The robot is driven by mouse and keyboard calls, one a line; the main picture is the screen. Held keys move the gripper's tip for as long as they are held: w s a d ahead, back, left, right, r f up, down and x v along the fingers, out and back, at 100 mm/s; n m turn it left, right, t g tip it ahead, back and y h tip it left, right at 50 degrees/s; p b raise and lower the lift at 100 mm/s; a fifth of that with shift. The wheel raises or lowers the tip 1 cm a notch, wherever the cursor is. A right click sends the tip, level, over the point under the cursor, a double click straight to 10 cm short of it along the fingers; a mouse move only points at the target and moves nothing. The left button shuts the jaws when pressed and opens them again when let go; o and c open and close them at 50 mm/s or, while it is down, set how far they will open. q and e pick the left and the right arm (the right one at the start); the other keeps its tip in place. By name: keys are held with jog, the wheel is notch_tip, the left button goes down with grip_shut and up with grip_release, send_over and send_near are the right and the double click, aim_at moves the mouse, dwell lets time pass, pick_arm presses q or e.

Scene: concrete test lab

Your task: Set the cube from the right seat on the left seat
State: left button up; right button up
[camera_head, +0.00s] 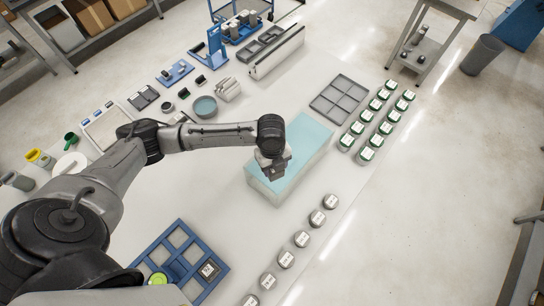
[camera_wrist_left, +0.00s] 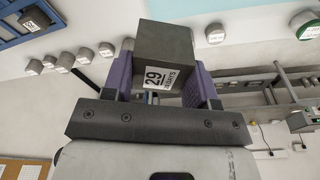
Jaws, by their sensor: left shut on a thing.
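My left gripper (camera_head: 273,164) is above the long pale block with a teal top (camera_head: 302,138) in the head view. In the left wrist view the gripper (camera_wrist_left: 163,82) is shut on a dark grey cube (camera_wrist_left: 165,50), its purple fingers on either side. The cube carries a white label reading "29 DAYS". In the head view the cube is small and hard to separate from the gripper. I cannot tell whether it touches the teal top. No seat can be made out clearly, and the arm hides part of the table. My right gripper is not in view.
A blue compartment tray (camera_head: 178,223) at the lower left holds a dark labelled piece (camera_head: 208,269). Several round labelled pieces (camera_head: 286,258) line the front edge. A grey compartment tray (camera_head: 339,99) and rows of green-rimmed pieces (camera_head: 366,153) lie right of the block.

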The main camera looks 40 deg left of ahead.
pick_arm(q)
jog(key=w+a+f+m+y+b, duration=0.1)
jog(key=w+a+f+m, duration=0.2)
jog(key=m, duration=1)
jog(key=shift+w+a+f+g, duration=0.2)
jog(key=shift+a+f+g, duration=0.25)
jog(key=shift+f, duration=0.45)
jog(key=shift+f+b, duration=8.75)
jog(key=shift+f, duration=1.1)
jog(key=shift+f, duration=0.1)
jog(key=shift+f, duration=0.3)
